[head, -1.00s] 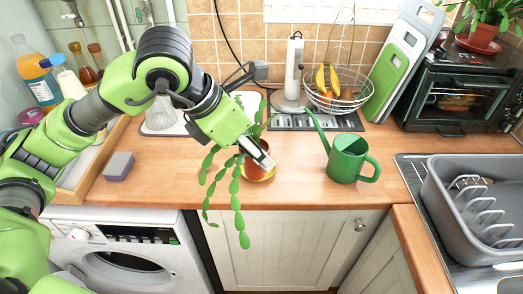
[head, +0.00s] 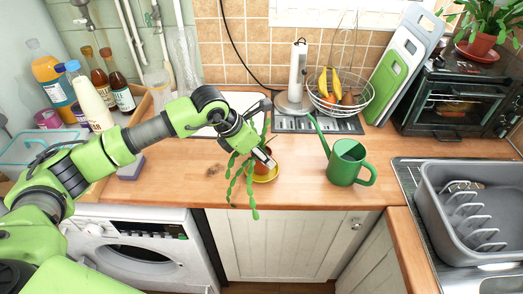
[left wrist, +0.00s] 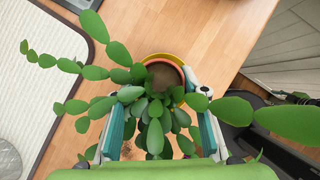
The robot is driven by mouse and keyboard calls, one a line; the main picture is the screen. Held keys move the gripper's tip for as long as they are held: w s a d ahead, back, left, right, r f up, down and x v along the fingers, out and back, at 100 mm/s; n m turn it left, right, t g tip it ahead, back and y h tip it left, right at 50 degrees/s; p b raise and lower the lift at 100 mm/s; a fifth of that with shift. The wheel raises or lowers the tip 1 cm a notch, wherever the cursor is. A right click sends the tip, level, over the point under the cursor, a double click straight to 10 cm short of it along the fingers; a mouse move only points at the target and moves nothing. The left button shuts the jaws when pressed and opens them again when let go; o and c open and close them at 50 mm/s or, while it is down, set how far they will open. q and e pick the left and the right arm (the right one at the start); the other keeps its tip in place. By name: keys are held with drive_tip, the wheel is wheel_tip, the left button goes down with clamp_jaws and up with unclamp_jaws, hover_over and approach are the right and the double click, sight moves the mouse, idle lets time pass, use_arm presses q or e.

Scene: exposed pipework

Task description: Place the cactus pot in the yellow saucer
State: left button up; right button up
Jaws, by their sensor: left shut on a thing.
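The cactus pot is a small terracotta pot (head: 262,167) with long green segmented stems hanging over its sides. In the left wrist view the pot (left wrist: 164,76) shows brown soil and an orange rim, between my fingers. My left gripper (head: 266,159) is shut on it, coming in from the left. The yellow saucer (head: 267,179) is on the wooden counter directly under the pot. A yellow edge of the saucer (left wrist: 163,56) also shows around the far side of the pot. I cannot tell whether the pot touches the saucer. My right gripper is not in view.
A green watering can (head: 346,165) stands to the right of the saucer. A wire fruit basket (head: 341,100) and a paper-towel stand (head: 297,75) are behind. A grey sponge (head: 130,167) is at the left. The counter's front edge is close below the saucer.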

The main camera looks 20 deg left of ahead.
use_arm(q)
drive_tip(key=shift+f, duration=0.1)
drive_tip(key=shift+f+b, duration=0.25)
drive_tip(key=shift+b, duration=0.05)
drive_tip(key=o, duration=1.4)
drive_tip(key=shift+c, duration=0.2)
drive_tip(key=shift+r, duration=0.1)
